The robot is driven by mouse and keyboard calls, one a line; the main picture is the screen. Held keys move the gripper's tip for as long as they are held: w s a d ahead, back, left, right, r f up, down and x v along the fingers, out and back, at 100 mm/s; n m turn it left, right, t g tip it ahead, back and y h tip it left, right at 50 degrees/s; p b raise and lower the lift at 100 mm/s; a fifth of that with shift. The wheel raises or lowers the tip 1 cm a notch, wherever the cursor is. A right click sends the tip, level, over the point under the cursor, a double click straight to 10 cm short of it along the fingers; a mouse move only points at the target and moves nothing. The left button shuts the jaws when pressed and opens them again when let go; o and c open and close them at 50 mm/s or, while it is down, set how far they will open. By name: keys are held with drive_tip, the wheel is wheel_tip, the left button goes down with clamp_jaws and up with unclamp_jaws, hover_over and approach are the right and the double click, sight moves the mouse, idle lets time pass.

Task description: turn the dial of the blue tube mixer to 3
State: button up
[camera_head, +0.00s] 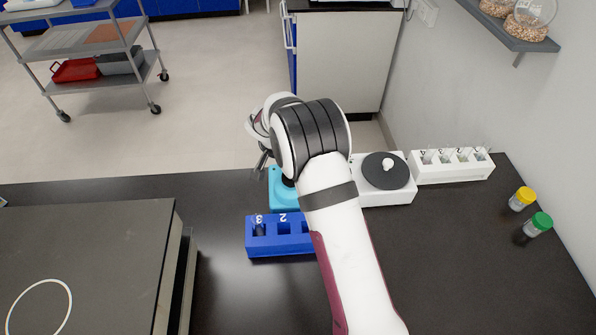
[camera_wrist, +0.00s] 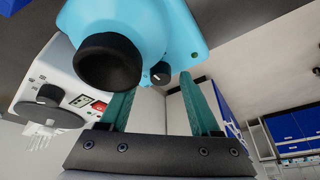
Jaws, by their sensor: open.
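The light blue tube mixer (camera_head: 277,201) stands on the black bench, partly hidden by my arm. In the wrist view the mixer (camera_wrist: 182,28) fills the top, with its black round cup (camera_wrist: 108,62). Its small black dial (camera_wrist: 160,73) shows between the tips of my gripper's green fingers. A light mark is on the dial, but no numbers are readable. My gripper (camera_wrist: 157,83) is open, with nothing between the fingers lower down. I cannot tell whether the tips reach around the dial. In the head view my gripper (camera_head: 262,162) is at the mixer's far left edge.
A dark blue numbered rack (camera_head: 262,247) holding a tube stands just nearer than the mixer. A white device (camera_head: 398,196) with a black plate and a white rack (camera_head: 450,173) stand to the right. Two capped containers are farther right. A large dark box (camera_head: 80,260) occupies the left.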

drive_tip(key=n, duration=0.2)
drive_tip(key=n+y, duration=0.1)
drive_tip(key=shift+d+n+t, duration=0.2)
drive_tip(key=shift+n+t, duration=0.1)
drive_tip(key=shift+n, duration=0.1)
drive_tip(key=n+y, duration=0.2)
drive_tip(key=n, duration=0.3)
drive_tip(key=shift+d+r, duration=0.1)
drive_tip(key=shift+d, duration=0.05)
drive_tip(key=n+y, duration=0.1)
drive_tip(key=n, duration=0.1)
drive_tip(key=n+y, duration=0.1)
drive_tip(key=n, duration=0.2)
drive_tip(key=shift+w+d, duration=0.15)
drive_tip(key=shift+d+r+n+g+y, duration=0.1)
drive_tip(key=shift+r+n+g+y, duration=0.25)
drive_tip(key=shift+n+g, duration=0.2)
drive_tip(key=v, duration=1.4)
drive_tip(key=s+r+m+g, duration=0.1)
drive_tip(key=s+r+m, duration=0.1)
drive_tip(key=s, duration=0.8)
drive_tip(key=s+a+r+m+g, duration=0.1)
drive_tip(key=s+r+m, duration=0.2)
drive_tip(key=s, duration=0.7)
drive_tip(key=shift+s+r+m, duration=0.3)
drive_tip(key=shift+m, duration=0.45)
drive_tip(key=shift+a, duration=0.15)
